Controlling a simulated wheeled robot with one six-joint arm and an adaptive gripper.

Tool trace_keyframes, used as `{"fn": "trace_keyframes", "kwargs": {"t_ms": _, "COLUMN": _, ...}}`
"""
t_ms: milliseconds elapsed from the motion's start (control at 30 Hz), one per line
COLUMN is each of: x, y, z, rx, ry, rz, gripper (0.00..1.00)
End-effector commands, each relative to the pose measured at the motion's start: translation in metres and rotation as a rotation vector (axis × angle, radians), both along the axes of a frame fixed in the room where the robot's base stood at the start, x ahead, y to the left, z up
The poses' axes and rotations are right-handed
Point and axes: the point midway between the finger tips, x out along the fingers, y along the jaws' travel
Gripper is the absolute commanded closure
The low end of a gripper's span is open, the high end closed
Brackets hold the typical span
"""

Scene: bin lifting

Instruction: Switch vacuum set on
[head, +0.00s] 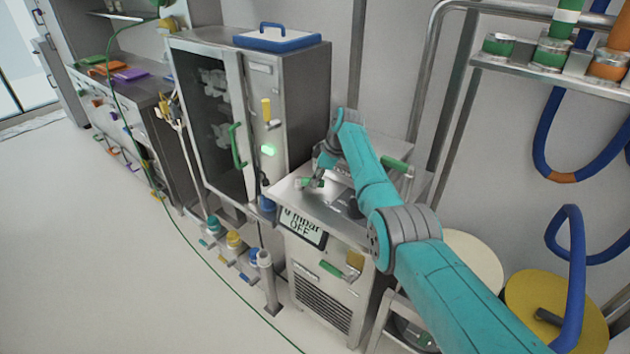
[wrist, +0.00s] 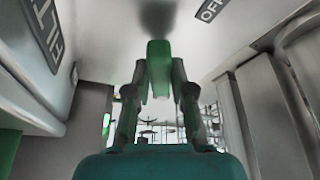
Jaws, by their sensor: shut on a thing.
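The vacuum set (head: 325,280) is a steel cabinet with a display (head: 302,226) on its upper front edge that reads "0 mbar OFF". My gripper (head: 316,180) is over its top, beside a small green handle (head: 303,183). In the wrist view, my gripper (wrist: 159,82) has its two fingers closed on either side of the green handle (wrist: 158,58). An "OFF" label (wrist: 209,10) shows at the upper right of that view. Another label (wrist: 45,32) at the upper left is cut off and hard to read. My fingers partly hide the handle's lower part.
A tall steel cabinet (head: 290,95) with a glass door stands left of the vacuum set, close to my gripper. A second green handle (head: 397,164) lies to the right on the set's top. Steel pipes (head: 450,120) and blue hoses (head: 570,260) are at the right. The floor (head: 100,240) at the left is mostly clear.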

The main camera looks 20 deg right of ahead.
Motion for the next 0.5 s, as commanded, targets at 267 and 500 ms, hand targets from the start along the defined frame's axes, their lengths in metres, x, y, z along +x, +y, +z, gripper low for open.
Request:
{"fn": "trace_keyframes", "kwargs": {"t_ms": 267, "x": 0.0006, "y": 0.0002, "z": 0.0000, "rx": -0.001, "ry": 0.000, "rz": 0.064, "gripper": 1.00}}
{"fn": "trace_keyframes", "kwargs": {"t_ms": 500, "x": 0.0008, "y": 0.0002, "z": 0.0000, "rx": -0.001, "ry": 0.000, "rz": 0.075, "gripper": 1.00}}
